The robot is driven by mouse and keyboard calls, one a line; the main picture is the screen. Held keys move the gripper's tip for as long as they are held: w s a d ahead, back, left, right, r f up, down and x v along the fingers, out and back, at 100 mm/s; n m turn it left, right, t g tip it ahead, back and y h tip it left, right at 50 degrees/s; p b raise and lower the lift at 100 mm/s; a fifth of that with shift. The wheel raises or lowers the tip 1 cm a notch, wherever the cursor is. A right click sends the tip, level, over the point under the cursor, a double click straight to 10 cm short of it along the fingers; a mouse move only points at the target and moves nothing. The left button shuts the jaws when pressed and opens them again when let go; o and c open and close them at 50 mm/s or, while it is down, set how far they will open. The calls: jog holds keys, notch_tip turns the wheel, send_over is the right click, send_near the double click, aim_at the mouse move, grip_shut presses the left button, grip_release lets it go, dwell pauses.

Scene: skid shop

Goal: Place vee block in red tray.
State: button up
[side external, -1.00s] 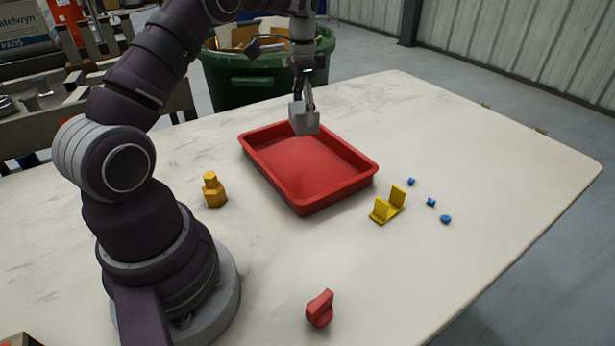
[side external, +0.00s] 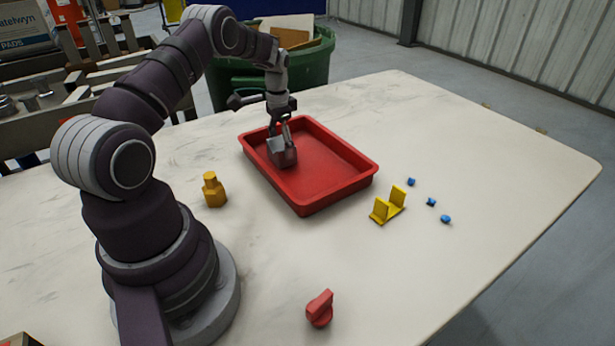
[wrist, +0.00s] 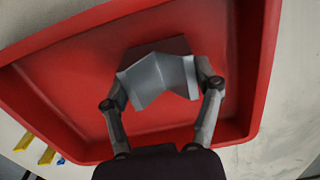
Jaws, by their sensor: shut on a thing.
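The vee block (side external: 283,153) is a grey metal block with a V-shaped notch. My gripper (side external: 284,140) is shut on it and holds it inside the outline of the red tray (side external: 325,178), near the tray's left side in the side external view. The wrist view shows the vee block (wrist: 160,77) between the two fingers of my gripper (wrist: 162,92), with the red tray (wrist: 60,88) around and below it. A dark shadow lies beside the block on the tray floor. Whether the block touches the floor I cannot tell.
A brass-coloured fitting (side external: 214,190) stands left of the tray. A yellow bracket (side external: 389,206) and several small blue pieces (side external: 431,202) lie right of it. A red knob (side external: 320,308) is at the front. A green bin (side external: 312,65) stands behind the table. The tray's remaining floor is clear.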

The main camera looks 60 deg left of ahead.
jog(key=shift+f, duration=0.1)
jog(key=o, duration=1.2)
jog(key=shift+o, duration=0.2)
notch_tip(320, 180, up, 12)
jog(key=d+r+t, duration=0.1)
jog(key=d+r, duration=0.5)
jog(key=d, duration=0.1)
jog(key=s+d+t, duration=0.4)
jog(key=s+d, duration=0.7)
jog(key=d, duration=0.3)
jog(key=shift+s+d+r+t, duration=0.2)
jog(key=shift+r+t, duration=0.1)
jog(key=shift+r, duration=0.15)
